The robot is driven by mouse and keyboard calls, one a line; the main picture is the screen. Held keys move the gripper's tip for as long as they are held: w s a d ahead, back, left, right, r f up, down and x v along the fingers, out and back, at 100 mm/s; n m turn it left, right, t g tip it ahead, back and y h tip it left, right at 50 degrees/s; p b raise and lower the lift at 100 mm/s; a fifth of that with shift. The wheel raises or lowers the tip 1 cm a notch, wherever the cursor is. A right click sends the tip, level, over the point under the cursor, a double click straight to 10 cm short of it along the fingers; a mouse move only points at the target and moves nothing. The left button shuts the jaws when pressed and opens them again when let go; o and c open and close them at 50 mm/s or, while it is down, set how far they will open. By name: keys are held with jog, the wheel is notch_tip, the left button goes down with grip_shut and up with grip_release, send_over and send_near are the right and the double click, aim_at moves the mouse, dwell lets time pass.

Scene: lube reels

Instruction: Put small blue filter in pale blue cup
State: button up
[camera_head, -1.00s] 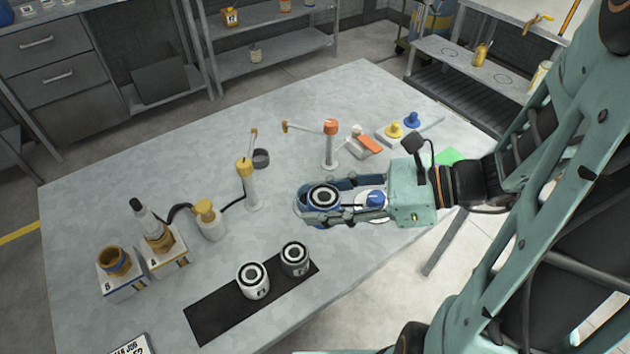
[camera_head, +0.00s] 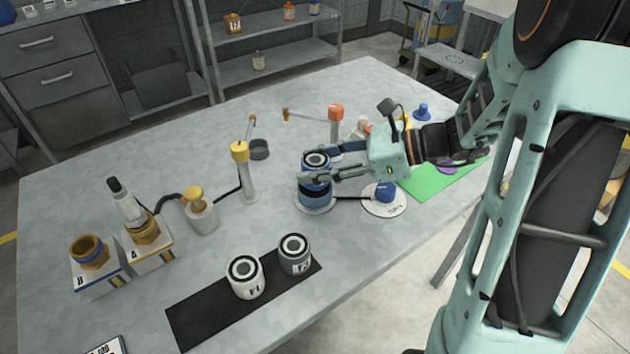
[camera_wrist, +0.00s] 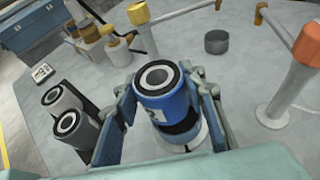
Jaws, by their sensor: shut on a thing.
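The small blue filter (camera_head: 317,170) has a black-and-white ringed top and stands roughly upright. My gripper (camera_head: 326,177) is shut on it, with one finger on each side. The wrist view shows the filter (camera_wrist: 166,110) between the fingers. Directly below it, in the head view, is a blue cup (camera_head: 314,199) on a round pale base, which I take for the pale blue cup. In the wrist view a dark blue curved rim (camera_wrist: 182,132) shows under the filter. I cannot tell whether the filter's lower end is inside the cup or just above it.
A white disc (camera_head: 383,206) with a blue knob joins the cup's base by a dark bar. Posts with yellow (camera_head: 240,151) and orange (camera_head: 336,112) tops stand nearby. White (camera_head: 245,280) and grey (camera_head: 294,258) filters stand on a black mat.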

jog(key=shift+w+f+b, duration=0.2)
jog(key=shift+f+b, duration=0.15)
jog(key=shift+f, duration=0.05)
notch_tip(320, 180, down, 3)
jog(key=b, duration=0.2)
jog(key=shift+w+b, duration=0.1)
jog(key=shift+b, duration=0.2)
jog(key=shift+f, duration=0.1)
jog(key=o, duration=1.3)
jog(key=shift+d+r, duration=0.1)
jog(key=shift+r, duration=0.15)
jog(key=p+v, duration=0.2)
jog(key=v, duration=0.9)
jog(key=shift+d+r, duration=0.1)
jog(key=shift+d, duration=0.2)
